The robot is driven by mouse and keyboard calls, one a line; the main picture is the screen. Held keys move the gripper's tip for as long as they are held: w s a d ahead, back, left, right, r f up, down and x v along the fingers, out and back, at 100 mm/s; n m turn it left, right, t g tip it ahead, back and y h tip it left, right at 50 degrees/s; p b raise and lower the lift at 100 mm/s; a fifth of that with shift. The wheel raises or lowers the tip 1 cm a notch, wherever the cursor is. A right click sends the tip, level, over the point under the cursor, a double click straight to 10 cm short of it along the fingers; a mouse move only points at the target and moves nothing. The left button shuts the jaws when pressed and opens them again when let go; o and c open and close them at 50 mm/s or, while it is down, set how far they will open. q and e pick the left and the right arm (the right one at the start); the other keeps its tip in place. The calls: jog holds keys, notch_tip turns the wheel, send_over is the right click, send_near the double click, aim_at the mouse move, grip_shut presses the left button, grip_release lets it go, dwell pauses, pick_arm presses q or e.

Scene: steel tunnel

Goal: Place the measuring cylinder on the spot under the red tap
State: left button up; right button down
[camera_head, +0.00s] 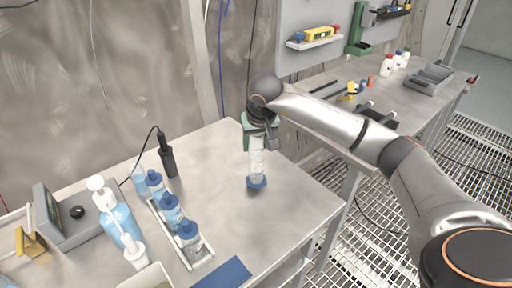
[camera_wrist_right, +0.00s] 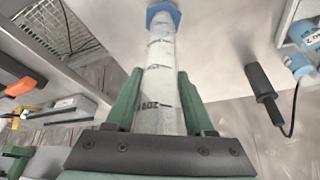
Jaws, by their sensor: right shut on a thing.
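The measuring cylinder (camera_head: 257,168) is a clear tube with dark markings and a blue foot. My right gripper (camera_head: 256,143) is shut on its upper part and holds it upright over the right part of the near table (camera_head: 225,160). I cannot tell whether the foot touches the tabletop. In the right wrist view the cylinder (camera_wrist_right: 160,60) lies between the green fingers of the gripper (camera_wrist_right: 158,85), with its blue foot at the top edge. I make out no red tap and no spot under one in either view. My left gripper is out of view.
A rack (camera_head: 165,228) of blue-capped bottles, a blue wash bottle (camera_head: 120,222), a dark probe (camera_head: 167,155) and a grey meter (camera_head: 62,215) fill the table's left. A blue mat (camera_head: 222,274) lies in front. A second bench (camera_head: 415,105) with tools stands beyond a gap over grating.

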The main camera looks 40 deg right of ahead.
jog(key=shift+f, duration=0.85)
jog(key=shift+f, duration=0.15)
jog(key=shift+c, duration=1.3)
grip_release()
